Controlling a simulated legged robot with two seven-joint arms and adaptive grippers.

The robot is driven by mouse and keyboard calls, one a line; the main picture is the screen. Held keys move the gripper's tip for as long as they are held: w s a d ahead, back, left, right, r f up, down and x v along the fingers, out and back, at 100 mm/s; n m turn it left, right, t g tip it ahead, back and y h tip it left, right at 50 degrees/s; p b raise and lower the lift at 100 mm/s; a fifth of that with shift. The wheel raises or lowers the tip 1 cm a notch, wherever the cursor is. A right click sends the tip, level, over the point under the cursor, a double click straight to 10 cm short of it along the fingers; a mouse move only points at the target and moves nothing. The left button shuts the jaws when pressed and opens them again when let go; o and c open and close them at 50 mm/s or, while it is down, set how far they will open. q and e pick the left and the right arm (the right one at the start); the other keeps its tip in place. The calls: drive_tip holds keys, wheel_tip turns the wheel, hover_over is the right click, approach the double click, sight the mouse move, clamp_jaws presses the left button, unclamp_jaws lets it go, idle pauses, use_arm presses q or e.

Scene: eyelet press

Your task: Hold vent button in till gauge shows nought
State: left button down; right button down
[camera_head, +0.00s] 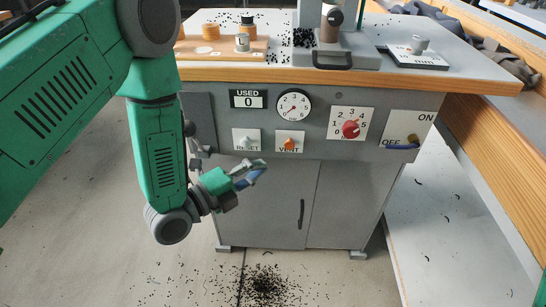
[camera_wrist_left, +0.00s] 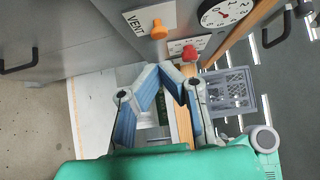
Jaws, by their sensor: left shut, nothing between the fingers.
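The orange vent button (camera_head: 290,145) sits on a white plate marked VENT on the grey press cabinet's front; it also shows in the left wrist view (camera_wrist_left: 159,30). The round white gauge (camera_head: 294,106) is just above it, and part of it shows in the left wrist view (camera_wrist_left: 222,12). Its red needle is too small to read surely. My left gripper (camera_head: 257,170) is shut and empty, below and left of the vent button and apart from it. Its blue-padded fingers (camera_wrist_left: 160,70) show in the left wrist view. My right gripper is not in view.
Beside the vent button are a RESET button (camera_head: 245,143), a red dial (camera_head: 350,129) and an ON/OFF lever (camera_head: 402,145) with a blue grip. A counter (camera_head: 248,99) reads 0. Cabinet doors (camera_head: 270,200) lie below. Black bits (camera_head: 265,285) litter the floor.

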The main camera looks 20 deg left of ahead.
use_arm(q)
drive_tip(key=v, duration=0.3)
drive_tip(key=shift+s+p, duration=0.35)
drive_tip(key=shift+s, duration=0.05)
drive_tip(key=shift+a, duration=0.15)
drive_tip(key=shift+f, duration=0.1)
